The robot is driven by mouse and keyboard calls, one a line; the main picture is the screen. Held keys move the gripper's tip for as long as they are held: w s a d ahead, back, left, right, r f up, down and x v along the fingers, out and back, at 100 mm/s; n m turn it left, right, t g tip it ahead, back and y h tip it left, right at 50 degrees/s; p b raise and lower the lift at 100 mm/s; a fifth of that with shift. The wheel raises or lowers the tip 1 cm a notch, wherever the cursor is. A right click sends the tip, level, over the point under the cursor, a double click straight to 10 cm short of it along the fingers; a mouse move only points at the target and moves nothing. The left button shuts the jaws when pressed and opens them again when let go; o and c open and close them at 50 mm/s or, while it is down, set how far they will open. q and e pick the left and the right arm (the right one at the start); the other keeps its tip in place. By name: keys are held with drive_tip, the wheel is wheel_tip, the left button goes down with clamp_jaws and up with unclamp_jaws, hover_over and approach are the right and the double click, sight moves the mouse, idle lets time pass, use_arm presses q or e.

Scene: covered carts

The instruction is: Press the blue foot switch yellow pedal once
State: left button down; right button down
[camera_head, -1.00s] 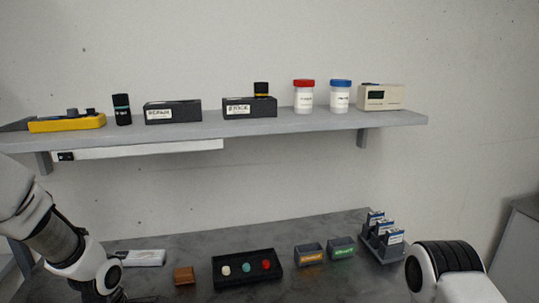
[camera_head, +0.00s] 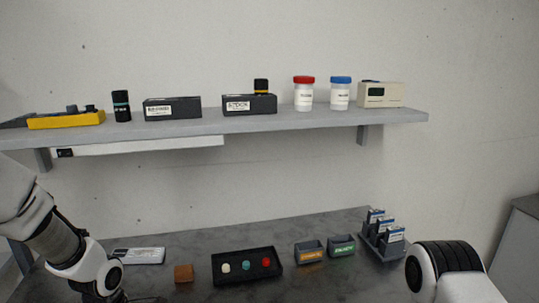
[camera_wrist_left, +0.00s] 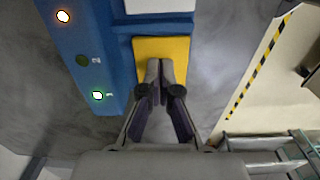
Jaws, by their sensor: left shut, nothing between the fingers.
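The blue foot switch (camera_wrist_left: 72,37) is in the left wrist view, at the upper left. Its yellow pedal (camera_wrist_left: 178,47) is a flat plate on its right side. One lamp at the top of the blue body glows orange-white, one lower down glows green-white, and the one between is dark. My left gripper (camera_wrist_left: 160,68) is shut and empty, its fingertips over the yellow pedal; I cannot tell if they touch it. In the head view the foot switch is not seen. My right arm shows at the lower right there, its gripper out of frame.
A black tray (camera_head: 247,281) with three coloured knobs, a brown block (camera_head: 184,273) and small bins (camera_head: 311,252) stand on the grey table. A shelf (camera_head: 215,125) above holds boxes and jars. A yellow-black striped edge (camera_wrist_left: 262,65) runs right of the pedal.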

use_arm(q)
drive_tip(key=shift+r+p, duration=2.5)
drive_tip(key=shift+r, duration=0.5)
